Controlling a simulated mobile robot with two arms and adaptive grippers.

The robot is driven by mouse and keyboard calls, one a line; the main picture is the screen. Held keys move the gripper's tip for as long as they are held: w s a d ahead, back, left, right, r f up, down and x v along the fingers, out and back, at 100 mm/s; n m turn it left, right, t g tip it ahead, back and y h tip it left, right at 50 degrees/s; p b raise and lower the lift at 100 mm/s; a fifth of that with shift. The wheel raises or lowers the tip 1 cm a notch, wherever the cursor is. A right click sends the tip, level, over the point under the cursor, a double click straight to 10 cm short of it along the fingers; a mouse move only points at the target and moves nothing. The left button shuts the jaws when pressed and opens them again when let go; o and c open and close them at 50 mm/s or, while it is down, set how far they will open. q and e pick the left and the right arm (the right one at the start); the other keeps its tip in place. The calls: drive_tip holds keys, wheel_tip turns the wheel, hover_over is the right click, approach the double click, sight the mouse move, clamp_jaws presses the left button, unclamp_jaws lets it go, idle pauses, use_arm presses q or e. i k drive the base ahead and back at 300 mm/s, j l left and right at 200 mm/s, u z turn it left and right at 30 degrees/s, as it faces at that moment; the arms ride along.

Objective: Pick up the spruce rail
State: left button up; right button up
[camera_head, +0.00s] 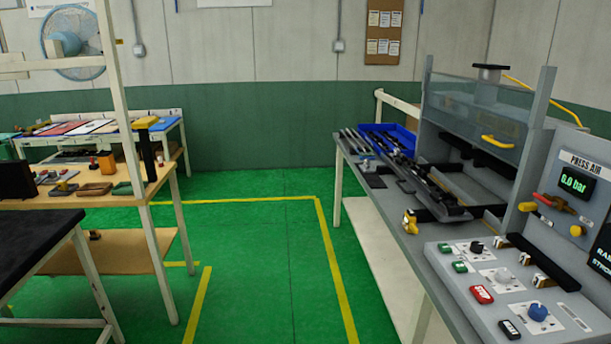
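Neither of my grippers is in view. Several long thin dark rails lie on the grey bench (385,215) at the right. Some rails (353,143) lie at its far left edge, beside a blue tray. A longer dark strip or rack (428,190) runs along the bench toward the press station. They are too small and dark for me to tell which one is the spruce rail.
The blue tray (411,140) holds dark parts. The press station (474,113) has a clear guard, and a control panel (510,290) stands in front. A wooden table (100,205) is at the left. Green floor (255,255) between the benches is clear.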

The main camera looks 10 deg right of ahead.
sight(420, 174)
drive_tip(key=i+z, duration=0.1)
drive_tip(key=i, duration=0.55)
drive_tip(key=i+j+z, duration=0.1)
drive_tip(key=i, duration=0.55)
drive_tip(key=i+j+z, duration=0.1)
drive_tip(key=i, duration=0.55)
